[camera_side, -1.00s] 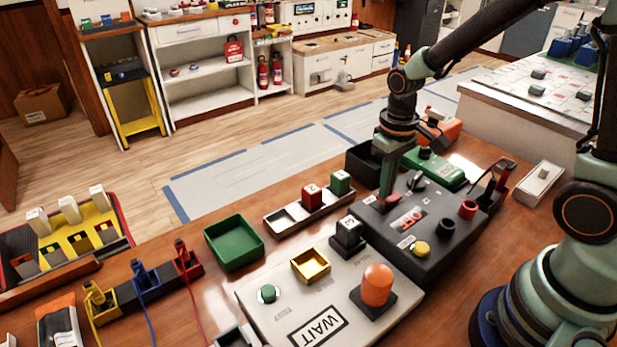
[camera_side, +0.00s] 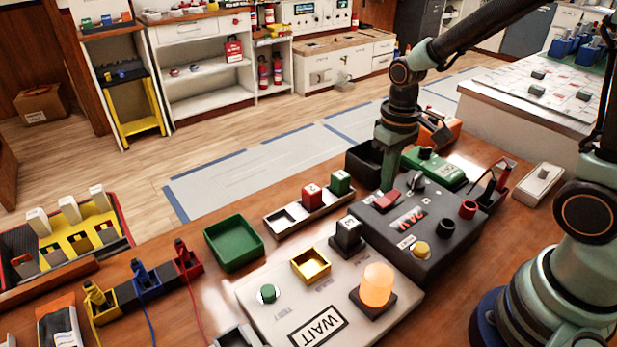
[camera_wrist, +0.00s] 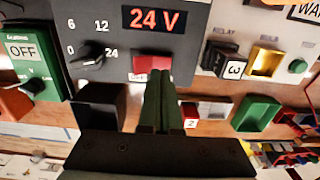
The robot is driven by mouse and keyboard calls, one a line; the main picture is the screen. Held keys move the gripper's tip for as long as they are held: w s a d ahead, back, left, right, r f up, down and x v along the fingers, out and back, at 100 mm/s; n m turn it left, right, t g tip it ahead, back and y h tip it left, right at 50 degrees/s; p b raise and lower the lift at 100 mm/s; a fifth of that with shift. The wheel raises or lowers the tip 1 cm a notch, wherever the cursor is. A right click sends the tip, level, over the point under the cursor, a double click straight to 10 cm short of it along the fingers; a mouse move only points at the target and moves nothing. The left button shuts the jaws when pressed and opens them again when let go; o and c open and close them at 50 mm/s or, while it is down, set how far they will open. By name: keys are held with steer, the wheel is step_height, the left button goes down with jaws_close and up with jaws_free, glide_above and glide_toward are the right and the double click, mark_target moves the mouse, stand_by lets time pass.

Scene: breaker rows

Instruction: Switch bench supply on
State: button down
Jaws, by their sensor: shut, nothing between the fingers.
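The bench supply (camera_side: 441,246) is a dark box on the wooden bench. Its display (camera_side: 408,219) is lit; in the wrist view the display (camera_wrist: 157,19) reads 24 V in orange-red. A red rocker switch (camera_side: 386,201) sits on its top face, and shows below the display in the wrist view (camera_wrist: 150,65). My gripper (camera_side: 388,188) is shut and empty, pointing down at the rocker's edge. In the wrist view its closed fingertips (camera_wrist: 161,76) overlap the rocker; whether they touch it I cannot tell.
An orange lamp (camera_side: 377,285) glows on the grey WAIT panel (camera_side: 270,320). A knob (camera_wrist: 92,54) marked 6, 12, 24 is left of the rocker in the wrist view. A green box (camera_wrist: 37,65) reading OFF and a black bin (camera_wrist: 100,104) are close by.

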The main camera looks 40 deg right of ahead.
steer(key=shift+r, duration=2.4)
step_height(320, 180, up, 9)
steer(key=t, duration=0.6)
glide_above(384, 201)
steer(key=s, duration=0.5)
steer(key=shift+a+r, duration=0.1)
